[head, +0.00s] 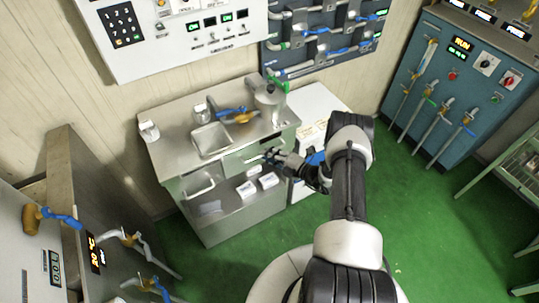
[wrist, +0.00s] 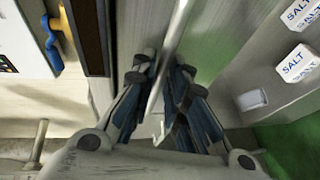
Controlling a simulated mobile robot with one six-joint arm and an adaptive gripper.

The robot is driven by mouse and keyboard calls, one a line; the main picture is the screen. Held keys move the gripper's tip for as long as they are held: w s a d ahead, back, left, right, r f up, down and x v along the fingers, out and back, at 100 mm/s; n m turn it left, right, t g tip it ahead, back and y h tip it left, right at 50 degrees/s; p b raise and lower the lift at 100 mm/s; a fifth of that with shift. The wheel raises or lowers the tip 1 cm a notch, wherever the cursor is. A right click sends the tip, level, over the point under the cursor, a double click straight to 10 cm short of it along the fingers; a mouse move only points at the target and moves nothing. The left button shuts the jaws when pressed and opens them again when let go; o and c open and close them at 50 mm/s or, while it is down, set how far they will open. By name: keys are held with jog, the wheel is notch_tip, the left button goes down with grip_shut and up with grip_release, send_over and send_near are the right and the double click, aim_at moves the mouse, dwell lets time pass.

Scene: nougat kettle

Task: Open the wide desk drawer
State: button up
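The steel desk (head: 170,155) stands against the wall, with a wide drawer front (head: 237,164) under its worktop. The drawer looks flush with the desk. A thin bar handle (head: 252,158) runs along its front, partly hidden by my gripper (head: 268,156). In the wrist view, the handle (wrist: 176,35) is a slanting metal bar. It passes between the two fingers of my gripper (wrist: 163,75). The fingers stand apart, one on each side of the bar, and do not look closed on it.
Salt boxes (head: 268,180) sit on the open shelf below the drawer. A sink (head: 210,139), a kettle-like vessel (head: 269,100) and a small white box (head: 149,131) are on the worktop. A white cabinet (head: 312,105) adjoins the desk at right. Green floor lies clear in front.

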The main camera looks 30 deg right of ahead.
grip_shut()
dwell(0.3)
jog(key=s+p, duration=0.1)
jog(key=s, duration=1.8)
jog(key=shift+s+d, duration=0.15)
jog(key=shift+d, duration=0.2)
jog(key=shift+o, duration=2.4)
grip_release()
